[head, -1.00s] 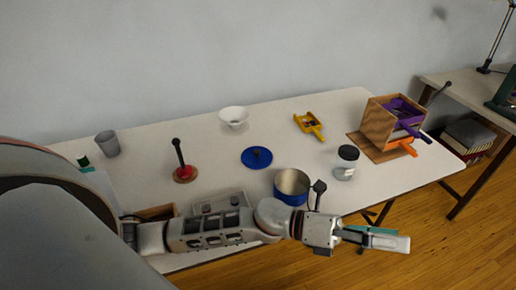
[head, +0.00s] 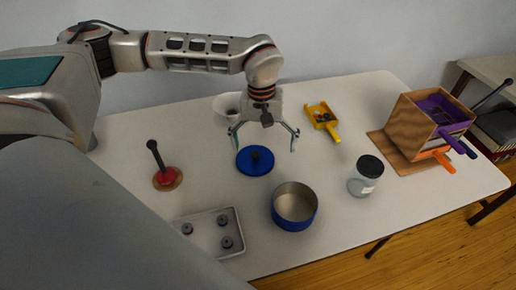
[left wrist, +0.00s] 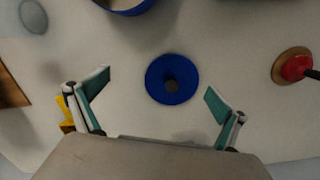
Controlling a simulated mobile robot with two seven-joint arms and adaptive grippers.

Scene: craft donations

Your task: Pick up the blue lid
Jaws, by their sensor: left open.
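The blue lid (head: 255,161) is a round disc with a dark knob, lying flat on the white table (head: 350,222). In the left wrist view the blue lid (left wrist: 172,79) lies ahead of the fingers, near the middle of the frame. My left gripper (head: 264,139) is open and empty, its fingers pointing down around the lid's far side in the head view. In the left wrist view the spread fingers of my left gripper (left wrist: 157,97) show on either side below the lid. I see no contact with the lid. My right gripper is not in view.
A blue pot (head: 294,206) stands in front of the lid. A white bowl (head: 226,106) is partly hidden behind my left arm.

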